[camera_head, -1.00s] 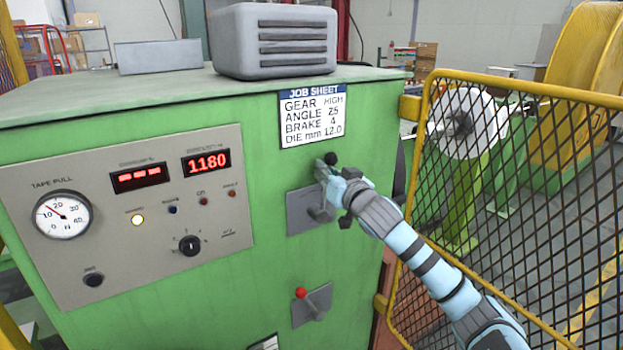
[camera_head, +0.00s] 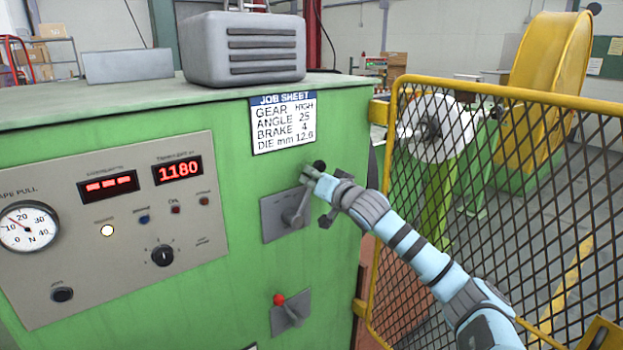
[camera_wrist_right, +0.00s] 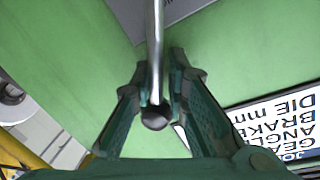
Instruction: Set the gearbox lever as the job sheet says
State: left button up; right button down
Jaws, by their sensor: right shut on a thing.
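The lever with a black knob (camera_head: 319,165) rises from a grey plate (camera_head: 270,222) on the green cabinet's front. It leans up and to the right. My right gripper (camera_head: 313,176) is at its upper end. In the right wrist view, the fingers (camera_wrist_right: 160,108) are closed around the lever's metal rod (camera_wrist_right: 155,50), with the dark knob (camera_wrist_right: 155,118) between them. The job sheet (camera_head: 283,122) above the lever reads GEAR HIGH, ANGLE 25, BRAKE 4; its die line is less clear. I see no readable position marks on the plate. My left gripper is out of view.
A smaller red-knobbed lever (camera_head: 280,300) sits below. The control panel (camera_head: 125,275) with gauge, displays and dial is at left. A yellow-framed mesh guard (camera_head: 440,240) stands close on the right, behind my right arm. A grey vented box (camera_head: 245,45) rests on the cabinet top.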

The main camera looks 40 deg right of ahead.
aim_at(308, 137)
jog(key=shift+r, duration=0.2)
jog(key=c, duration=1.7)
grip_release()
jog(key=shift+d, duration=0.1)
jog(key=shift+s+d+f, duration=0.1)
jog(key=shift+d+f, duration=0.1)
jog(key=shift+d, duration=0.05)
jog(key=shift+a, duration=0.15)
jog(key=shift+r, duration=0.1)
notch_tip(308, 137, up, 10)
jog(key=shift+a+f, duration=0.1)
